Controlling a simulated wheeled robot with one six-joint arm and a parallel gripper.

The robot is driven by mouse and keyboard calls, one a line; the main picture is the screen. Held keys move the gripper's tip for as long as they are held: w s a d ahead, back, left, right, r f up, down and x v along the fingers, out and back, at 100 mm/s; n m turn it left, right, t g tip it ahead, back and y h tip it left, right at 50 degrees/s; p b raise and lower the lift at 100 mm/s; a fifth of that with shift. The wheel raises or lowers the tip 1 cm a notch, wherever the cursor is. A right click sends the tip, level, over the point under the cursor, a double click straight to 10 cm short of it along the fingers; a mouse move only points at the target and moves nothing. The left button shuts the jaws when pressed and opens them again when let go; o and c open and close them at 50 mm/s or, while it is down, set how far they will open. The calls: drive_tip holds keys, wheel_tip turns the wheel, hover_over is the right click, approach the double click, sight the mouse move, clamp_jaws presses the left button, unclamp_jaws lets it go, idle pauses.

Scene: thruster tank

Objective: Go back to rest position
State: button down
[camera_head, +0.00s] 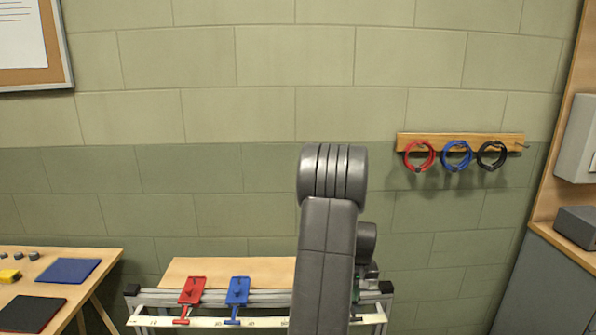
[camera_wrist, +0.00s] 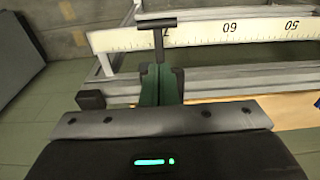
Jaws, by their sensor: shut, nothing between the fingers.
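My arm (camera_head: 325,240) rises in the middle of the head view and hides my gripper there. In the wrist view the dark gripper body with a green light fills the bottom, and my gripper (camera_wrist: 162,72) is shut and empty. In the head view only a small dark part shows beside my arm.
A red carriage (camera_head: 191,291) and a blue carriage (camera_head: 237,291) sit on the rail, with a white scale (camera_wrist: 225,32) along it. A wooden table (camera_head: 85,256) stands left. Coloured cable loops (camera_head: 457,155) hang on the wall. A grey cabinet (camera_head: 548,285) is at right.

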wheel_tip(320, 180, up, 2)
drive_tip(key=shift+s+p, duration=0.15)
drive_tip(key=shift+p, duration=0.15)
drive_tip(key=shift+f, duration=0.15)
